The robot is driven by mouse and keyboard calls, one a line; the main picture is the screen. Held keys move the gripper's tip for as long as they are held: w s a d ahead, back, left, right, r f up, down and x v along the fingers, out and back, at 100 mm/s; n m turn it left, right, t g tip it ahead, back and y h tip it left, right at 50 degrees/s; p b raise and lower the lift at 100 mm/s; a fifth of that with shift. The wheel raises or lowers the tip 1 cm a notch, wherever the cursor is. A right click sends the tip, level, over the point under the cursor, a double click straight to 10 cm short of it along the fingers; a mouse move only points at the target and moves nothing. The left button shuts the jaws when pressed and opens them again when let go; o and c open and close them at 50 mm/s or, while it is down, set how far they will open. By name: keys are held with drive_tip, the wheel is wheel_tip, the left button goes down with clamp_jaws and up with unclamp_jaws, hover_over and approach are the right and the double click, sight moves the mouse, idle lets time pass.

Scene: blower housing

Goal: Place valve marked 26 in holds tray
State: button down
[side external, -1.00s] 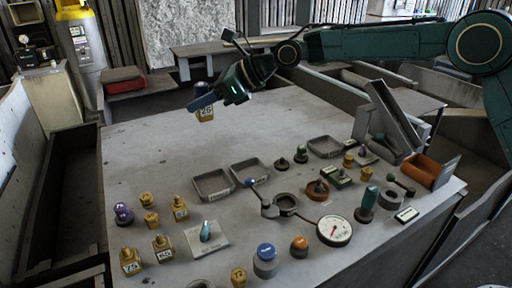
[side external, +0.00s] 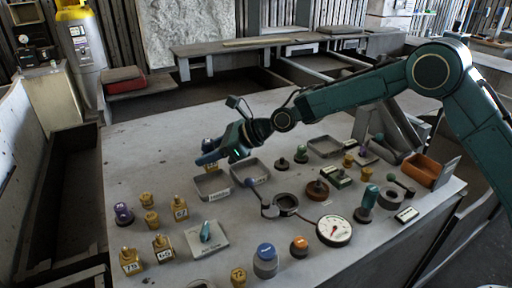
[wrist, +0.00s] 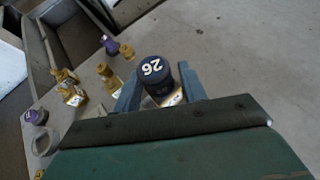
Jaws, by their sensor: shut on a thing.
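The valve marked 26 (wrist: 153,70) has a dark blue cap with white digits and a brass body with a pale label. My gripper (wrist: 160,88) is shut on it, with one grey-blue finger on each side. In the side external view my gripper (side external: 208,157) is above the table, in the picture just above the left of two grey trays (side external: 199,191). The second tray (side external: 264,178) is just right of it. A third grey tray (side external: 326,153) lies farther right. The tray labels are too small for me to read surely, so I cannot tell which is the holds tray.
Several brass valves (side external: 161,250) stand at the front left, with a purple-capped one (side external: 123,217). A plate with a teal part (side external: 206,233), a gauge (side external: 334,230) and a blue-topped cylinder (side external: 265,262) stand nearer the front. An orange bin (side external: 424,170) is at right. The back left table is clear.

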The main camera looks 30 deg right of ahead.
sight(218, 168)
drive_tip(key=shift+f, duration=0.75)
drive_tip(key=shift+f, duration=0.1)
drive_tip(key=shift+f, duration=2.05)
drive_tip(key=shift+f, duration=0.1)
drive_tip(key=c, duration=0.8)
unclamp_jaws()
drive_tip(key=shift+f, duration=0.1)
drive_tip(key=shift+v, duration=0.95)
drive_tip(key=v, duration=1)
drive_tip(key=shift+s+d, duration=0.1)
